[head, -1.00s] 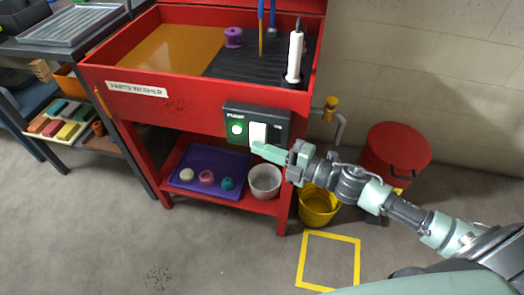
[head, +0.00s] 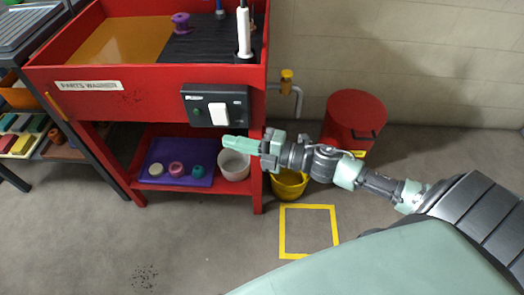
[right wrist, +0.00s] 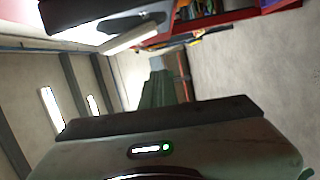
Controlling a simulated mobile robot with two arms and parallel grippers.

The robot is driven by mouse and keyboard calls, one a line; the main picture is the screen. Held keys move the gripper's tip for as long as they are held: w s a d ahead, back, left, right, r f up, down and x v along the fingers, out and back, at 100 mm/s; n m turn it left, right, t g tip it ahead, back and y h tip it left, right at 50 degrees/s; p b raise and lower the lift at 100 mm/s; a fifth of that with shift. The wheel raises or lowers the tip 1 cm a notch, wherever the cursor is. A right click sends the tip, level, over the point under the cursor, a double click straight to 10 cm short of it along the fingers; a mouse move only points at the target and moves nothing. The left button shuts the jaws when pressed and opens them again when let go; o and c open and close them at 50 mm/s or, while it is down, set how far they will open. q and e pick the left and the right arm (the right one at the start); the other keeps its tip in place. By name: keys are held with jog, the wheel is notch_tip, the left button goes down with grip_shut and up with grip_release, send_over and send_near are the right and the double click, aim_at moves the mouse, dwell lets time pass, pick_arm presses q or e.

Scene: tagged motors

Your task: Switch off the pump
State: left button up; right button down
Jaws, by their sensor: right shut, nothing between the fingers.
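The pump switch panel (head: 238,106) is a dark box on the front of the red parts washer (head: 145,100). It carries a large white rocker switch (head: 218,114) and a small round lamp (head: 197,112) to its left. The lamp looks dark green, not glowing. My right gripper (head: 231,142) is shut and empty, its pale green fingers pointing left just below the panel in the head view. It appears apart from the rocker. My left gripper is not in view.
A purple tray (head: 195,180) with small round parts and a white bucket (head: 234,166) sit on the washer's lower shelf. A yellow bucket (head: 289,187) and a red bin (head: 352,112) stand to the right. A yellow floor square (head: 309,207) is empty.

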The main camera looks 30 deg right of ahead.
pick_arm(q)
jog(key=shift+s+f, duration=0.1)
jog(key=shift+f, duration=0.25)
pick_arm(e)
jog(key=v, duration=0.7)
jog(key=shift+s, duration=0.25)
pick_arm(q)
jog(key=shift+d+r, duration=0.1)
